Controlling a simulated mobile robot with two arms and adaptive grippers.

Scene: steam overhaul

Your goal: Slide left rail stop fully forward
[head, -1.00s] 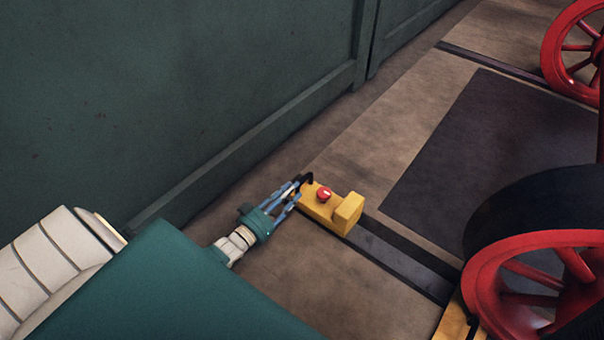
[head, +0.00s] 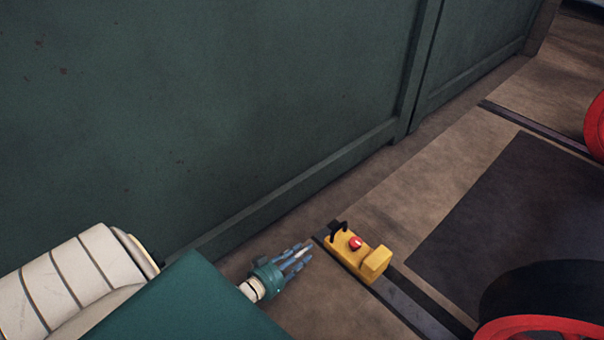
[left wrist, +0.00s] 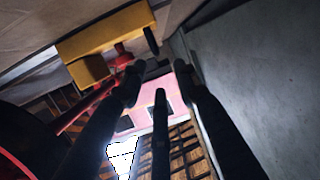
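The yellow rail stop (head: 358,256), with a red knob (head: 355,243) on top and a black handle (head: 338,227) at its wall-side end, sits on a dark floor rail (head: 408,302). It is near the rail's wall-side end. My left gripper (head: 304,252) is just left of the stop, with its fingers spread and empty, apart from the handle. In the left wrist view, the yellow stop (left wrist: 107,32) and black handle (left wrist: 151,41) show beyond the fingertips, with nothing between the fingers. My right gripper is not in view.
A dark green panelled wall (head: 220,110) runs along the left and back. A red wheel (head: 540,328) stands at the lower right, with another red wheel (head: 596,125) farther back. A dark floor panel (head: 510,215) lies between them. Floor left of the stop is clear.

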